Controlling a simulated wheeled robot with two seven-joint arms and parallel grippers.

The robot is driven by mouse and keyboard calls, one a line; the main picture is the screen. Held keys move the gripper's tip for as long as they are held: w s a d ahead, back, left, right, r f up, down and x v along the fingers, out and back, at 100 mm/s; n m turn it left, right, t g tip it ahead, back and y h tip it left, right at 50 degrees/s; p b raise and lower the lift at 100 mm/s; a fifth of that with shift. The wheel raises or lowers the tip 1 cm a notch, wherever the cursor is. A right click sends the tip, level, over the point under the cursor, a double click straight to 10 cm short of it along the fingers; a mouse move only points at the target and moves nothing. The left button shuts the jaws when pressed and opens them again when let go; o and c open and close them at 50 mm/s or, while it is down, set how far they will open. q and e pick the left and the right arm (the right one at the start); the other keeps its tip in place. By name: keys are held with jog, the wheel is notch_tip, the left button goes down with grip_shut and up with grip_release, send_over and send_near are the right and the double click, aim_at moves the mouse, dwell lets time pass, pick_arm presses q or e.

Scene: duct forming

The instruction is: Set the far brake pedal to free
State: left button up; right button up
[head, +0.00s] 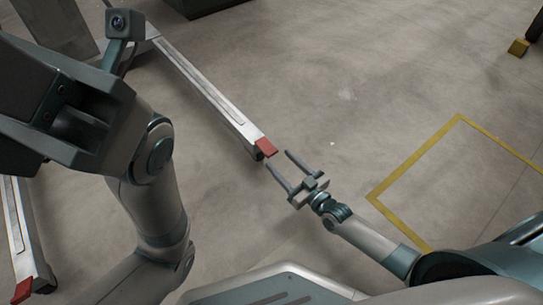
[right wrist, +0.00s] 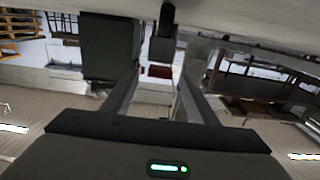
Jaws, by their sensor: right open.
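A red brake pedal (head: 266,148) sits at the near end of a long pale floor rail (head: 205,88). A second red pedal (head: 22,291) is on another rail at the lower left. My right gripper (head: 278,159) is open and empty, low over the floor.
A yellow floor line (head: 415,155) lies right of the right gripper. A yellow-footed post (head: 518,47) stands at the far right. A dark green object (head: 205,5) is at the top edge. The floor between is clear.

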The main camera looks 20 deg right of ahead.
aim_at(271, 151)
jog(key=shift+b+x, duration=1.05)
jog(key=shift+x, duration=1.9)
